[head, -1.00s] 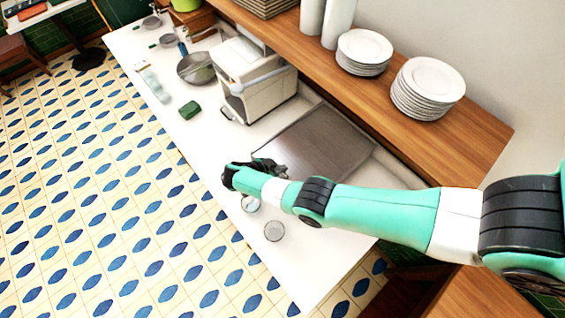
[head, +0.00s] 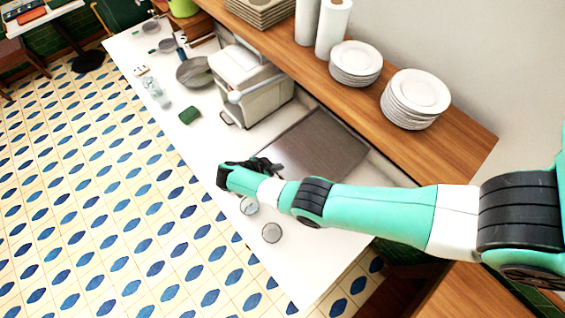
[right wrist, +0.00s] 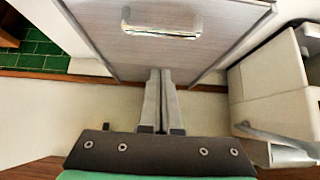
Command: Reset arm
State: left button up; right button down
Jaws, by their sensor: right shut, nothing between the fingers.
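My right arm comes in from the right in the head view, and its dark right gripper (head: 262,166) is over the white counter beside the brown-grey panel. In the right wrist view the right gripper (right wrist: 161,80) has its two fingers together with nothing between them. The fingertips point toward the lower edge of a grey wood-grain panel (right wrist: 200,45) with a metal handle (right wrist: 162,22). My left gripper is not in view.
The white counter (head: 205,140) bears a white machine (head: 250,85), a pan (head: 195,72), a green sponge (head: 190,115) and two glasses near my arm, one of them a clear glass (head: 272,232). Plate stacks (head: 415,100) and paper rolls (head: 333,28) stand on the wooden shelf (head: 455,130).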

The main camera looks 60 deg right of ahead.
jog(key=v, duration=0.4)
jog(key=shift+r, duration=0.1)
